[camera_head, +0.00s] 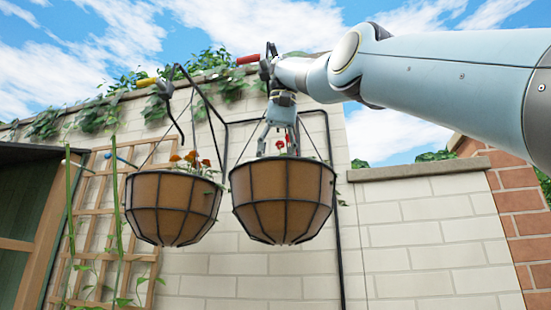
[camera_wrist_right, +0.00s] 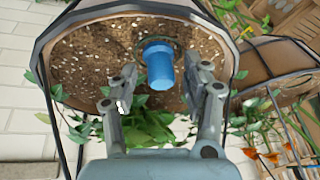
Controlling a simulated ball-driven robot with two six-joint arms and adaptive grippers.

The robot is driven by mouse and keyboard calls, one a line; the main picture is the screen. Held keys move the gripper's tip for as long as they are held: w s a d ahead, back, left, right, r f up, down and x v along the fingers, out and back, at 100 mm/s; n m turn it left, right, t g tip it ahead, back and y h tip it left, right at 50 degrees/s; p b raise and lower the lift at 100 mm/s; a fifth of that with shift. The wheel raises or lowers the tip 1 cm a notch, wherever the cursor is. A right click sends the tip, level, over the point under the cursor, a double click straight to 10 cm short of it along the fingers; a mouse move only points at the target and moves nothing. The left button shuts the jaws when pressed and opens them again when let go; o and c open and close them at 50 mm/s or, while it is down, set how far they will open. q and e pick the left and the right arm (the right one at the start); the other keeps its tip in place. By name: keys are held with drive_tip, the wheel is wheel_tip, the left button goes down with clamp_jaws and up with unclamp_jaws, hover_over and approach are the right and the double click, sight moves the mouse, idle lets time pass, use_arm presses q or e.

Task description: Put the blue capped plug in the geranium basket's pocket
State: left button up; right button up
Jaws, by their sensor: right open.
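The blue capped plug (camera_wrist_right: 159,66) shows in the right wrist view at a dark ring-shaped pocket (camera_wrist_right: 176,46) in the soil of a hanging basket (camera_wrist_right: 40,62). Its flared end overlaps the ring; how deep it sits I cannot tell. My right gripper (camera_wrist_right: 163,88) is open, with its fingers spread on either side of the plug and a visible gap. In the head view my right gripper (camera_head: 279,138) reaches down into the right-hand basket (camera_head: 283,200), which has a few red flowers (camera_head: 280,145). The plug is hidden there. My left gripper is not in view.
A second hanging basket (camera_head: 173,207) with orange and red flowers (camera_head: 188,160) hangs close on the left. Black hangers and brackets surround both baskets. A pale block wall (camera_head: 420,235) stands behind, with a wooden trellis (camera_head: 95,220) at left.

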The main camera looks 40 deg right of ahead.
drive_tip(key=p+v, duration=0.4)
drive_tip(key=v, duration=0.3)
drive_tip(key=shift+s+r, duration=0.2)
drive_tip(key=shift+r, duration=0.1)
drive_tip(key=shift+w, duration=0.1)
